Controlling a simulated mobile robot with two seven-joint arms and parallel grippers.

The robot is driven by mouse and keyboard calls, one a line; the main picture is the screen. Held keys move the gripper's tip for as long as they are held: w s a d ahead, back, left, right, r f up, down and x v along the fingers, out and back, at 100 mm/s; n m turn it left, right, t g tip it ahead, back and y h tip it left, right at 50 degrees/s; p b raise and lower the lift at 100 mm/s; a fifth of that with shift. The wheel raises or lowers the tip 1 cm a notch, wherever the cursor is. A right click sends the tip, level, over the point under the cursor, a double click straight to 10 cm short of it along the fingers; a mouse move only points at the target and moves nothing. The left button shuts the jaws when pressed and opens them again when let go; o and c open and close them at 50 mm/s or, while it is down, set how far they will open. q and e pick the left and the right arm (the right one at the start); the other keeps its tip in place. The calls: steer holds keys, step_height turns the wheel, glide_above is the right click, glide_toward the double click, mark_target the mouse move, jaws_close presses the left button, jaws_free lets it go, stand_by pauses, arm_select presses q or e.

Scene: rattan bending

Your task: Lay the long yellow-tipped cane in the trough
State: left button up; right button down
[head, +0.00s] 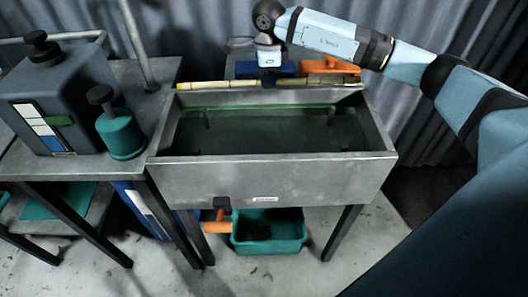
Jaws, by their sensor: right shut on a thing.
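The long yellow-tipped cane (225,84) lies level, left to right, over the far rim of the trough. Its left end looks yellow. The grey metal trough (270,185) stands in the middle on dark legs, with dark greenish liquid inside. My right gripper (268,82) reaches in from the right, points down behind the trough's far edge, and is shut on the cane near its middle. The fingers are small and dark here. I cannot tell whether the cane touches the rim. My left gripper is out of view.
A grey box (62,95) and a teal canister (121,133) stand on the bench at left. A blue bin (248,69) and an orange bin (325,65) sit behind the trough. A teal tub (268,232) is on the floor below. The space above the trough's opening is clear.

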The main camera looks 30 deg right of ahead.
steer(key=shift+w+d+f, duration=0.1)
steer(key=shift+f, duration=0.4)
step_height(320, 180, down, 15)
steer(key=shift+r, duration=0.15)
steer(key=shift+f+b, duration=0.35)
steer(key=shift+f, duration=1.75)
steer(key=shift+f+b, duration=0.45)
steer(key=shift+f, duration=0.15)
steer(key=c, duration=1)
jaws_free()
steer(key=shift+r, duration=0.1)
